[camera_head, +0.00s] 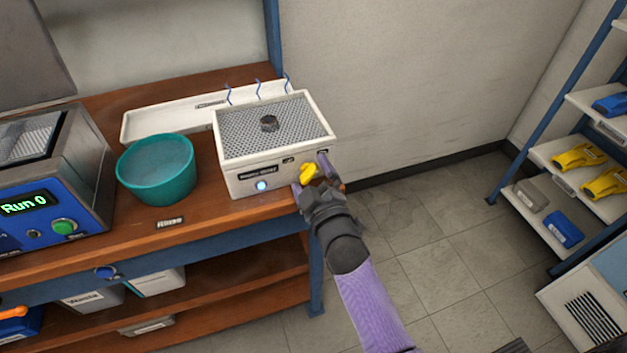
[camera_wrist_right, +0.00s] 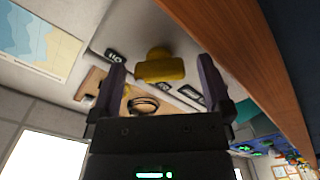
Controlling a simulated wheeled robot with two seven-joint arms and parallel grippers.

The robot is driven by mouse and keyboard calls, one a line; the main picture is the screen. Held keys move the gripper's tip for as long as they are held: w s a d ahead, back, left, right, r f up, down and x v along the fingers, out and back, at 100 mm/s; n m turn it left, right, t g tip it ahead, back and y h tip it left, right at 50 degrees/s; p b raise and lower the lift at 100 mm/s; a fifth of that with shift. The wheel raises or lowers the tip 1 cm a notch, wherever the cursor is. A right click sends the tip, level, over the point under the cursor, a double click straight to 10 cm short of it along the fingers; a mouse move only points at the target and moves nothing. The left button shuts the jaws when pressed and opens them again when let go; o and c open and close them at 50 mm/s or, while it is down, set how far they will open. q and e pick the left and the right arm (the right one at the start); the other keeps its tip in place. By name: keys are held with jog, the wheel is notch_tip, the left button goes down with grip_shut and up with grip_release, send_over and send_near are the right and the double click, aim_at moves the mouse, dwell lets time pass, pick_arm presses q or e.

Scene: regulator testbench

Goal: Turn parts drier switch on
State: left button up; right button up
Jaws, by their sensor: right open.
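The parts drier (camera_head: 246,165) is a white box with a mesh top at the right end of the wooden bench. A dark nut-like part (camera_head: 269,123) lies on its mesh. The yellow switch (camera_head: 308,173) is on the right of the drier's front face; a lit bluish-white button (camera_head: 262,185) is on the left. My right gripper (camera_head: 311,170) is open at the switch. In the right wrist view the yellow switch (camera_wrist_right: 160,68) shows between the two spread fingers (camera_wrist_right: 162,75), with dark labels beside it. I cannot tell whether the fingers touch it. My left gripper is out of view.
A teal bowl (camera_head: 157,172) stands left of the drier, and a machine reading "Run 0" (camera_head: 50,225) is further left. Shelves (camera_head: 565,146) stand at far right. The floor between is clear.

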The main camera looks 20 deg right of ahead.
jog(key=s+p, duration=0.2)
jog(key=s, duration=0.8)
jog(key=shift+d, duration=0.2)
